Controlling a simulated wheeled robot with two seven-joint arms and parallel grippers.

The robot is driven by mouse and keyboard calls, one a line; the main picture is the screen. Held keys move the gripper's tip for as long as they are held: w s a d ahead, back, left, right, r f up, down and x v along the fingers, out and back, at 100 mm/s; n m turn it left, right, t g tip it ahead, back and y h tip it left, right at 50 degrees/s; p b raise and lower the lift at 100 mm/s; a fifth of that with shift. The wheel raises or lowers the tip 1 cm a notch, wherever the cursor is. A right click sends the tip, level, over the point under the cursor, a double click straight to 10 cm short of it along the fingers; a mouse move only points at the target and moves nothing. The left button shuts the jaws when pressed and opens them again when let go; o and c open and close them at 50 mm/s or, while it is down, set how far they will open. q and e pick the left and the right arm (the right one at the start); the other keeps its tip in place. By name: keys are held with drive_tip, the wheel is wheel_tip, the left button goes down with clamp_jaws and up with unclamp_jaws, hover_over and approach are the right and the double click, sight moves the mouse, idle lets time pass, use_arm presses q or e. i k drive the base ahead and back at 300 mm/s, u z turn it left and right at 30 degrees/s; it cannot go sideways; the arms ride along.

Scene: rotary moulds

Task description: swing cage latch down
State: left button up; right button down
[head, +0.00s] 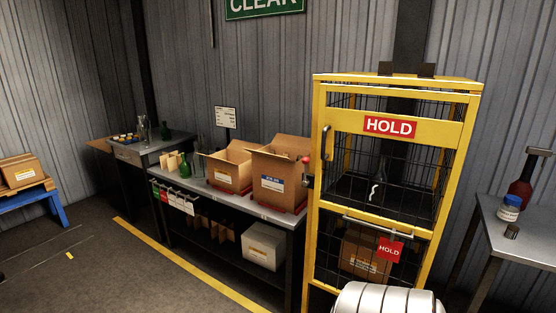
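The yellow cage (318,225) stands right of centre with dark mesh sides and a red HOLD sign (390,126) on its door. The cage latch (307,160) is on the left edge of the door frame. Its red knob shows at the top, above a small dark grey fitting, so the lever looks raised; its exact angle is too small to tell. The door looks closed. Neither of my grippers is in view.
A workbench (245,205) left of the cage holds open cardboard boxes (278,172) and bottles. A grey table (508,232) stands at right with a dark red bottle and a small jar (509,208). A cardboard box (363,252) sits low in the cage. Floor at left front is clear.

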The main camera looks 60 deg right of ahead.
sight(305, 161)
drive_tip(key=z, duration=0.5)
drive_tip(key=i, duration=0.85)
drive_tip(key=z, duration=0.75)
